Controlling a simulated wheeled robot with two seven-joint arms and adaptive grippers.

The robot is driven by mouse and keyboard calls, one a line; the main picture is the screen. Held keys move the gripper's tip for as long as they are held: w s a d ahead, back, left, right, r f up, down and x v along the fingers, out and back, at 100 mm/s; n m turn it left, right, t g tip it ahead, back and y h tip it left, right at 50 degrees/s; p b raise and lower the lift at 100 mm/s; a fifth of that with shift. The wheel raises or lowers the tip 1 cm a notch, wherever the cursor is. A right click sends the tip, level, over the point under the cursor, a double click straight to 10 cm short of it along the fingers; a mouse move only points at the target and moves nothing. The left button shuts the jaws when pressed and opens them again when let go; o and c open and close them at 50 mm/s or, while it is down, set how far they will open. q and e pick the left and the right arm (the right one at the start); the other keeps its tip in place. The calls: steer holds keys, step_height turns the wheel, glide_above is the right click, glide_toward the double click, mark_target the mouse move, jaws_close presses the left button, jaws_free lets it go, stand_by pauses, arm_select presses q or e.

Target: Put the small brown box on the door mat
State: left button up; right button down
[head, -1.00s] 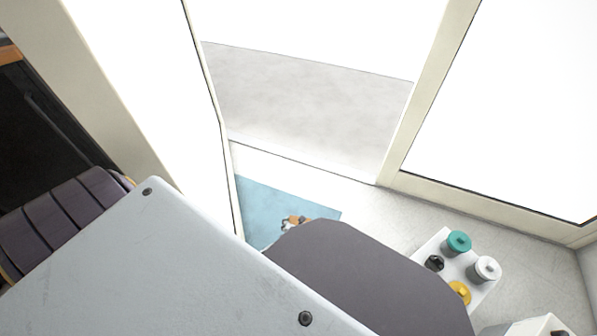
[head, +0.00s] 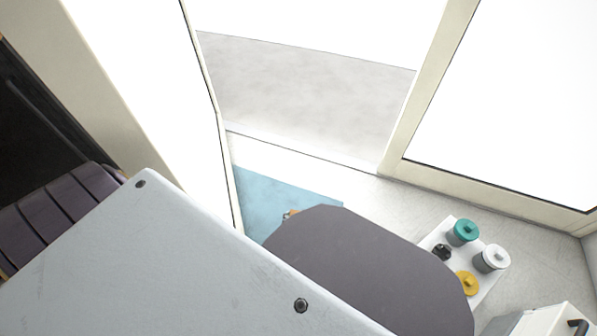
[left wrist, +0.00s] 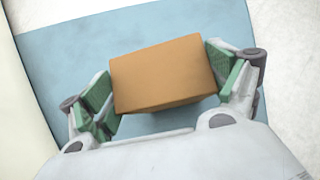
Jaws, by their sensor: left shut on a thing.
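The small brown box (left wrist: 163,73) is between the green-padded fingers of my left gripper (left wrist: 165,85) in the left wrist view. The gripper is shut on it. The light blue door mat (left wrist: 60,70) lies behind and below the box. I cannot tell if the box touches the mat. In the head view the mat (head: 275,195) lies on the floor inside the doorway. Only a small orange and grey bit of the box and gripper (head: 290,214) shows over the mat there, the rest hidden behind a dark grey rounded shape. My right gripper is not in view.
A white tray (head: 485,292) with several jars, teal, white, yellow and black, stands on the floor to the right. A white case (head: 545,322) with a dark handle is at the lower right.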

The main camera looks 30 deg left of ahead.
arm_select(q)
steer(key=shift+f, duration=0.1)
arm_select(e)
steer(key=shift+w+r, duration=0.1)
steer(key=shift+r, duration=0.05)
arm_select(q)
steer(key=o, duration=1.2)
steer(key=shift+f, duration=0.1)
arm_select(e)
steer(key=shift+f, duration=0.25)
arm_select(q)
steer(key=shift+p+v, duration=0.7)
steer(key=shift+v, duration=0.45)
steer(key=p+v, duration=0.5)
steer(key=v, duration=0.5)
steer(key=shift+w, duration=0.15)
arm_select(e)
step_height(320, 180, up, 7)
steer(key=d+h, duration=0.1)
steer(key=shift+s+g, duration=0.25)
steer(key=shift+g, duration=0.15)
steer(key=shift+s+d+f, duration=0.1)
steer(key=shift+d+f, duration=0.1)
